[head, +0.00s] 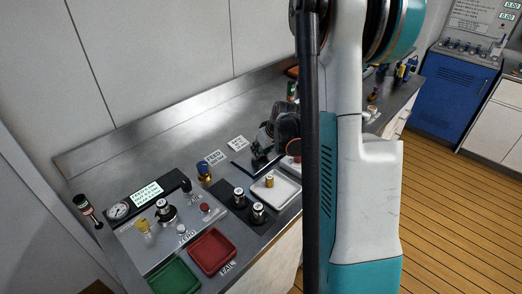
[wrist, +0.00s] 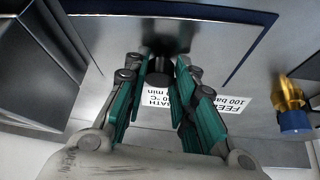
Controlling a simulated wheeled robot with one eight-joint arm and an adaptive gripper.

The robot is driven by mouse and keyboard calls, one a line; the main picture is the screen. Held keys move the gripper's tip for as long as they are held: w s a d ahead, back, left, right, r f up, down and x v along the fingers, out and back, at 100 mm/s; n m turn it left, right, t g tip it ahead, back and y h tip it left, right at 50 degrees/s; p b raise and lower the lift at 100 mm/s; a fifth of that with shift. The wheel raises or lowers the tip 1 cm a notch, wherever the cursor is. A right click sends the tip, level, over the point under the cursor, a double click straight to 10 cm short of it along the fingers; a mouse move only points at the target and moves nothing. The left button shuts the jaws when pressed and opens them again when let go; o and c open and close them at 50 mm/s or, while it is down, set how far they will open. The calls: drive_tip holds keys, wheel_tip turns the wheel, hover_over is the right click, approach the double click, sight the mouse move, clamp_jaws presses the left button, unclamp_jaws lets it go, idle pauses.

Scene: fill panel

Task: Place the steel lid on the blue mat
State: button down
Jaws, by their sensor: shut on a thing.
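My gripper (wrist: 160,82) is shut on the dark round knob of the steel lid (wrist: 160,68), between its two teal fingers. A grey metal surface spreads beyond the knob in the wrist view. The blue mat (wrist: 250,49) shows there as a dark blue edge along the far and right sides. In the head view, my gripper (head: 262,157) is over the mat (head: 242,166), whose near-left corner shows. My gripper and arm hide much of the mat and lid. I cannot tell whether the lid touches the mat.
A white tray (head: 284,194) with a brass part lies just in front of the mat. A dark pad (head: 241,211) with two steel fittings is to its left. A blue and brass fitting (head: 204,175), which shows in the wrist view (wrist: 293,112), stands near two printed labels.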

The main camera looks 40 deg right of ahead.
drive_tip(key=c, duration=1.3)
unclamp_jaws()
drive_tip(key=p+v, duration=0.3)
drive_tip(key=v, duration=0.9)
drive_tip(key=shift+p, duration=0.35)
